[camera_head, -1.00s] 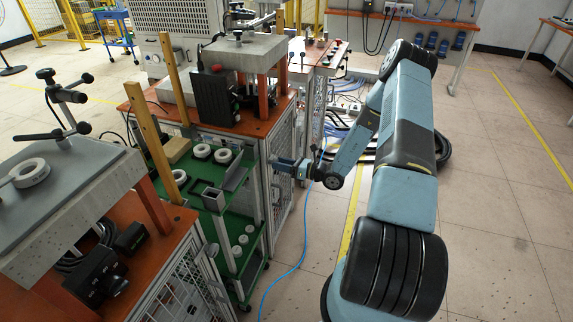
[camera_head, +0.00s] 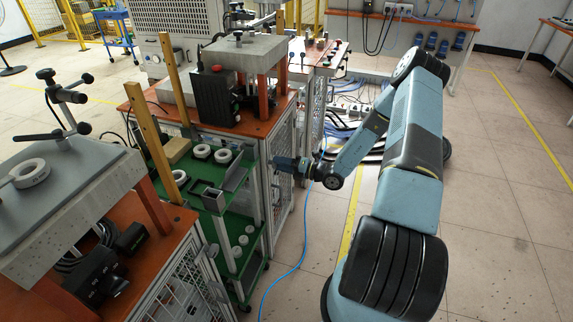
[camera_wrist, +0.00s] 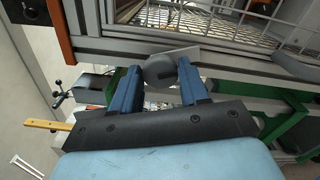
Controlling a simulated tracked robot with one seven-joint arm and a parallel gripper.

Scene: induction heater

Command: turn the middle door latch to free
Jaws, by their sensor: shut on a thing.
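The middle door latch (camera_wrist: 161,70) is a dark grey round knob with a slot, on a light metal plate at the edge of the cabinet frame in the wrist view. My gripper (camera_wrist: 158,82) has its two blue fingers on either side of the knob and is shut on it. In the head view my gripper (camera_head: 277,162) reaches the side of the middle cabinet (camera_head: 281,140); the latch is too small to make out there.
A green cart (camera_head: 248,243) with white rings and metal parts stands just left of my gripper. A blue hose (camera_head: 292,268) lies on the floor below. The floor to the right of my arm is clear.

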